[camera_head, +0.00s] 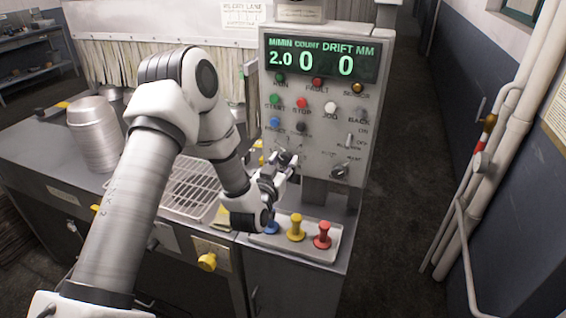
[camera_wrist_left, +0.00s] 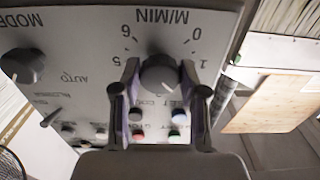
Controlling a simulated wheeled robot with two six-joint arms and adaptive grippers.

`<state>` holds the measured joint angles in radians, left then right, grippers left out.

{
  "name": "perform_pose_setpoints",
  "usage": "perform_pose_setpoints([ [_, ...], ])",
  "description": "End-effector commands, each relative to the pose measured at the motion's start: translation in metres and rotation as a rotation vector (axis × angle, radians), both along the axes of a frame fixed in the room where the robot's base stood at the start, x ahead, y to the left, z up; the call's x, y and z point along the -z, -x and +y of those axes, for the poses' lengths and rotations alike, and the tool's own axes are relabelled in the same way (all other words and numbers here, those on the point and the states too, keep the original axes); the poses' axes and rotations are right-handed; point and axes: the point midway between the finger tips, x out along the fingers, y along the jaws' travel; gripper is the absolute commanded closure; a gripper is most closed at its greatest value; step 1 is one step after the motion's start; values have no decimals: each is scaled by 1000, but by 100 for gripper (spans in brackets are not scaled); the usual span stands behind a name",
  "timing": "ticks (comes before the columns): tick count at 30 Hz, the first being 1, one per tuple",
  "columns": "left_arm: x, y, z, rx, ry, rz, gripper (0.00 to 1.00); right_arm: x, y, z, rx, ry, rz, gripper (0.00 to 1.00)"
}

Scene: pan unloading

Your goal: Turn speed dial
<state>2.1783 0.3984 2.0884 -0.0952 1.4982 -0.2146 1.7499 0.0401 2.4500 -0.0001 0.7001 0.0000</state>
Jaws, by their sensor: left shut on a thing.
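The speed dial (camera_wrist_left: 160,74) is a dark round knob with a M/MIN scale around it, upside down in the left wrist view. My left gripper (camera_wrist_left: 165,88) has one finger on each side of the dial and is shut on it. In the head view my left gripper (camera_head: 286,164) is at the lower left of the grey control panel (camera_head: 325,120) and mostly hides the dial. The panel's green display (camera_head: 318,62) reads 2.0 under M/MIN, with 0 for count and 0 for drift. My right gripper is not in view.
A mode knob (camera_head: 340,171) sits right of my gripper, below several coloured buttons. A tray (camera_head: 315,250) with blue, yellow and red handled pieces stands below the panel. A wire rack (camera_head: 190,188) and a metal canister (camera_head: 93,130) are on the left. Open floor lies right.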

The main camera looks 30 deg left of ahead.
Motion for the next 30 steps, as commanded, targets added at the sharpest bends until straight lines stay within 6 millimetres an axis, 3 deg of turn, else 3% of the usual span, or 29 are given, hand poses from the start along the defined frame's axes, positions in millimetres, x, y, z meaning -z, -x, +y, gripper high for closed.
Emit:
perform_pose_setpoints([
  [14,5,0,0,-1,177,-42,92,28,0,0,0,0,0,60],
  [30,7,0,-2,2,660,-156,92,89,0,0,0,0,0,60],
])
